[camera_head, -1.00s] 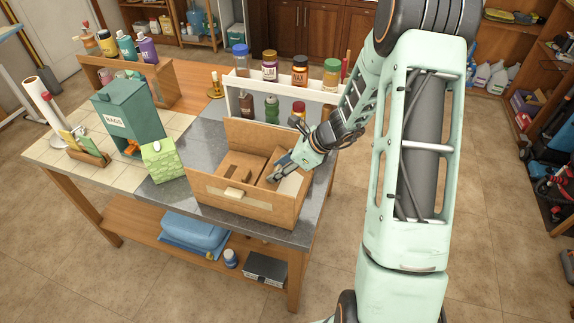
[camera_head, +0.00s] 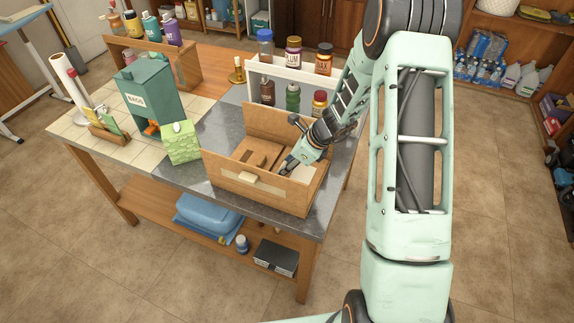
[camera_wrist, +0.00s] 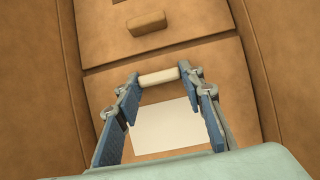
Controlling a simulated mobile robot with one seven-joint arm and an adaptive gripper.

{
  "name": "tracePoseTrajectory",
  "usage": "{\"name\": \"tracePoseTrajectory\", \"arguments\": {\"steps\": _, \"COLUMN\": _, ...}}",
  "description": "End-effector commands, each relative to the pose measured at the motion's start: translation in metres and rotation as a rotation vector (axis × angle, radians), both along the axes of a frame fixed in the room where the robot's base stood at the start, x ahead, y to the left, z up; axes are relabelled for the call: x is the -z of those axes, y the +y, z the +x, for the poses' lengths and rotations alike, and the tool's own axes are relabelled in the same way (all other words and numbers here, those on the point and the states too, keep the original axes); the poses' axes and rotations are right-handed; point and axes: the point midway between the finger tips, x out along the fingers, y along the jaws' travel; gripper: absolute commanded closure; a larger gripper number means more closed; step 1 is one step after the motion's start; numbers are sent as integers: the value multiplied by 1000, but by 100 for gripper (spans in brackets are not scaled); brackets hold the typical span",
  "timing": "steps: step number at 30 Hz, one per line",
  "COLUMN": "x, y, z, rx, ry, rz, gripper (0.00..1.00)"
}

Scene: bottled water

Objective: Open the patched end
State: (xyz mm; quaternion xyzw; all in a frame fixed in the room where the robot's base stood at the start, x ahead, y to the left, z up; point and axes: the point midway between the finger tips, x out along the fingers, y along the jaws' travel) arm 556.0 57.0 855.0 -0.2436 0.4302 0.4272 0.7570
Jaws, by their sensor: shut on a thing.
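The open-topped brown box (camera_head: 250,193) stands on the grey part of the worktop, with a raised panel at its back. My gripper (camera_head: 287,166) reaches down into its right side from above. In the wrist view, a tan panel with a white patch (camera_wrist: 167,127) lies below my gripper (camera_wrist: 159,75). The fingers are closed on the two ends of a short cream handle (camera_wrist: 158,77) at that panel's edge. Across a seam lies another tan panel (camera_wrist: 105,55) with a brown block handle (camera_wrist: 147,23). The arm partly hides the box's right side in the head view.
A white rack with several bottles (camera_head: 292,85) stands behind the box. A light green box (camera_head: 181,143) and a dark green bags box (camera_head: 150,95) stand to its left. A narrow strip of grey worktop (camera_head: 325,192) is bare on the right.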

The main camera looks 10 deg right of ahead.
Motion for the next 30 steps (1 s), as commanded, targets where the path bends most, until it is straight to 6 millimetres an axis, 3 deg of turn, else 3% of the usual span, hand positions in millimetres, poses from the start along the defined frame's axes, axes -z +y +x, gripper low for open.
{"name": "tracePoseTrajectory", "arguments": {"steps": 14, "x": 2, "y": 4, "z": -1, "rx": -5, "ry": 2, "rz": 5, "gripper": 100}}
{"name": "tracePoseTrajectory", "arguments": {"steps": 15, "x": 2, "y": 4, "z": -1, "rx": -5, "ry": 2, "rz": 5, "gripper": 62}}
{"name": "tracePoseTrajectory", "arguments": {"steps": 18, "x": 2, "y": 4, "z": -1, "rx": -4, "ry": 1, "rz": 4, "gripper": 51}}
{"name": "tracePoseTrajectory", "arguments": {"steps": 20, "x": 2, "y": 3, "z": 0, "rx": -4, "ry": 1, "rz": 4, "gripper": 46}}
{"name": "tracePoseTrajectory", "arguments": {"steps": 30, "x": -2, "y": 0, "z": 0, "rx": -2, "ry": -1, "rz": 2, "gripper": 46}}
